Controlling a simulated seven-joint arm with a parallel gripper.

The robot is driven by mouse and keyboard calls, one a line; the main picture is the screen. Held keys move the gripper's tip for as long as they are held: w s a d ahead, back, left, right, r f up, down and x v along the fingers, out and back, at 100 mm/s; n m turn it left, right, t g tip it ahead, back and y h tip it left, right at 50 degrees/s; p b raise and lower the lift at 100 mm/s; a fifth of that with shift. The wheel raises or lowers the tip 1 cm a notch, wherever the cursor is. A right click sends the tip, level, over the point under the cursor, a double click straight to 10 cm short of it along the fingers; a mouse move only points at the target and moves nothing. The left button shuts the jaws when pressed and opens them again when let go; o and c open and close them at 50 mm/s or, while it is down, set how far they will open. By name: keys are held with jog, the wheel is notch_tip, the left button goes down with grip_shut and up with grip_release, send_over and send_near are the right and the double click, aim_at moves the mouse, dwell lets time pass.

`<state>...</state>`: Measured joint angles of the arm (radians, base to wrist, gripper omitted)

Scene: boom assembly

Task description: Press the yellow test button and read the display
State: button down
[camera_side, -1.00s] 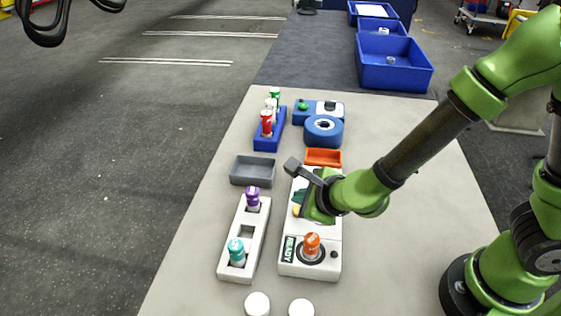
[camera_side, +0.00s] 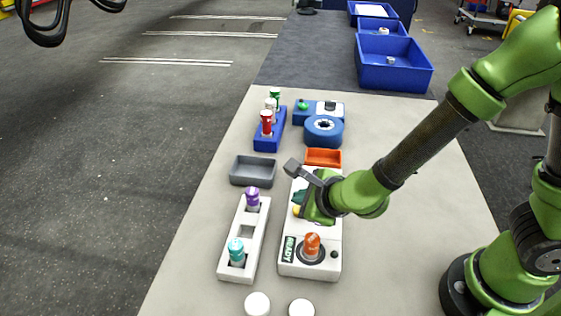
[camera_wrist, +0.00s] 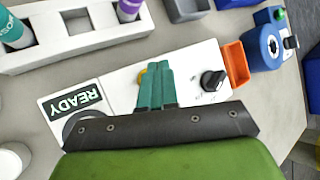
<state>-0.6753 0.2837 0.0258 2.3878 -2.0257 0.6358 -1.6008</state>
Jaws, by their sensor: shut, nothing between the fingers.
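The white test station (camera_side: 290,262) lies on the table, with a dark display (camera_wrist: 75,102) that reads READY. The yellow button (camera_wrist: 141,77) shows only in part in the wrist view, behind my fingertips; its edge also shows in the side view (camera_side: 296,211). My gripper (camera_wrist: 155,72) is shut and empty, its green fingers together over the button. I cannot tell whether the fingertips touch it. An orange-capped vial (camera_side: 312,244) stands upright in the round holder on the station. A black knob (camera_wrist: 212,80) is on the panel beside the fingers.
A white rack (camera_side: 228,262) left of the station holds a teal vial (camera_side: 236,250) and a purple vial (camera_side: 253,198). An orange tray (camera_side: 323,157), grey tray (camera_side: 252,170) and blue rack (camera_side: 268,142) with several vials stand behind. White caps (camera_side: 257,304) lie in front.

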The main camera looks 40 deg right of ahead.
jog(key=shift+f, duration=0.35)
jog(key=shift+f, duration=0.5)
dwell(0.6)
jog(key=shift+r, duration=0.95)
jog(key=shift+r, duration=2.5)
